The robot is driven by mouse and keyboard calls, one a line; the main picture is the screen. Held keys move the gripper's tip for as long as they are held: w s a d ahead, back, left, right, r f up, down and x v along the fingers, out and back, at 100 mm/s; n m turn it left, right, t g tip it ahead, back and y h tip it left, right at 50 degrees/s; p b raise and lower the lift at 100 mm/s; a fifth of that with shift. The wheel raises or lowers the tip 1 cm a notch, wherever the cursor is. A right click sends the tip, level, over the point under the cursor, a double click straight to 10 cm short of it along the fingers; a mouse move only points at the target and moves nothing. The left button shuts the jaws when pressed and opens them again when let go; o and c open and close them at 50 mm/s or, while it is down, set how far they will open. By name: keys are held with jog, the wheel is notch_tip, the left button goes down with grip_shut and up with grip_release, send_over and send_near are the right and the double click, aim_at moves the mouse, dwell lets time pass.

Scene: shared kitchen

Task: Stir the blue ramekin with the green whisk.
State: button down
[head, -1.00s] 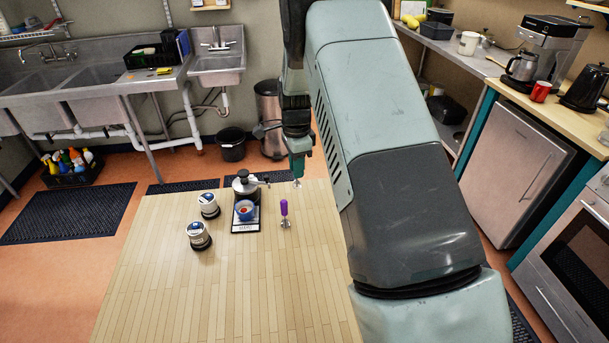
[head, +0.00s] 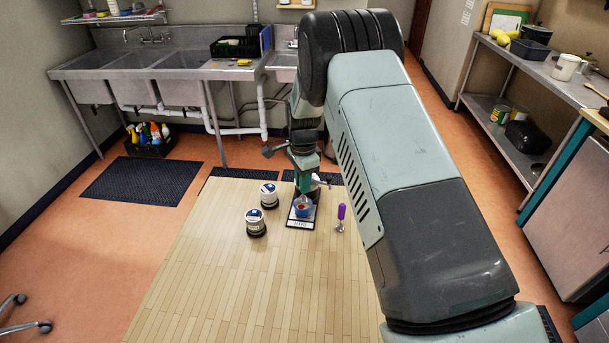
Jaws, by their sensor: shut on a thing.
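The blue ramekin (head: 303,211) stands on a small dark stand (head: 290,221) with a label on its front edge, and something reddish shows inside it. My gripper (head: 303,156) is directly above and behind the ramekin, pointing down, and is shut on the green whisk (head: 305,185). Only a little of the whisk shows below the jaws. Its lower end is at or over the ramekin; I cannot tell whether it touches the contents. A second whisk with a purple handle (head: 341,211) stands on the table to the right of the stand.
A metal pot's handle (head: 320,180) shows behind my gripper, which hides most of the pot. The wooden table (head: 235,280) is clear toward the front.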

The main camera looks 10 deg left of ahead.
jog(key=shift+f, duration=1.7)
